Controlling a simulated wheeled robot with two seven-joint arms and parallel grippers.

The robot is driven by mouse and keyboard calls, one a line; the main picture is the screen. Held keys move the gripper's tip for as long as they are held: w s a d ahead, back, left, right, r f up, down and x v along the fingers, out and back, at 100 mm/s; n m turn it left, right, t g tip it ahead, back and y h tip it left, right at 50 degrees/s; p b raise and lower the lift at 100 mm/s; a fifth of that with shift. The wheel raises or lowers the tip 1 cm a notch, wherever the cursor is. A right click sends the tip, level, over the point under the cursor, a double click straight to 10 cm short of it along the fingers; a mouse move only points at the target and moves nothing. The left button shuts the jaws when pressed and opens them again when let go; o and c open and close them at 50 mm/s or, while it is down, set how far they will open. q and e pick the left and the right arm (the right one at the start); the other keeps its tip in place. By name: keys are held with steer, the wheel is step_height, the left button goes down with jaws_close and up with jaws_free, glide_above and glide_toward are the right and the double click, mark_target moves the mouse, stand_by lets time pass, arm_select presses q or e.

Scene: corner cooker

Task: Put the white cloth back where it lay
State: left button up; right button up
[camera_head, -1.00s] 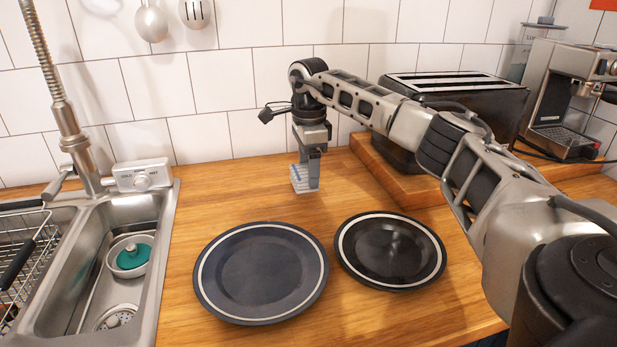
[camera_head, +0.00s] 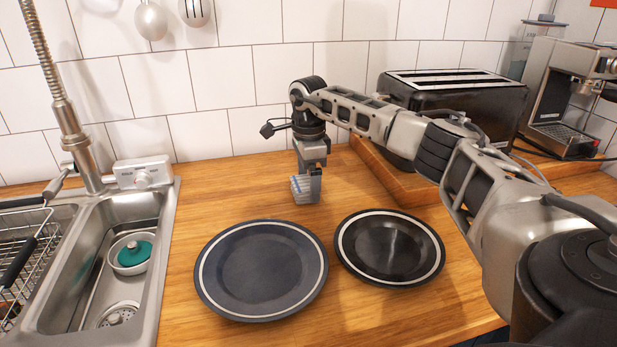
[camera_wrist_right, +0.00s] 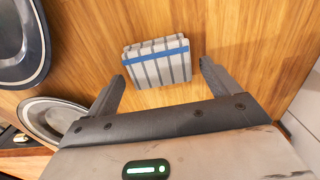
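The white cloth (camera_head: 301,188) is a small folded bundle with grey stripes and a blue band. It is on or just above the wooden counter behind the two plates. In the right wrist view the cloth (camera_wrist_right: 157,63) shows between and just beyond the fingertips. My right gripper (camera_wrist_right: 160,72) is open there, with a narrow gap on each side of the cloth. In the head view the right gripper (camera_head: 313,182) points down at the cloth, and one finger covers its right side. My left gripper is not in view.
A dark blue plate (camera_head: 261,270) and a black plate (camera_head: 389,248) lie in front of the cloth. A toaster (camera_head: 450,105) stands on a wooden board at right. A sink (camera_head: 95,280) is at left. Bare counter surrounds the cloth.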

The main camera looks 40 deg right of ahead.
mark_target(308, 182)
step_height(308, 182, up, 12)
steer(key=shift+r, duration=0.15)
stand_by(0.3)
stand_by(0.5)
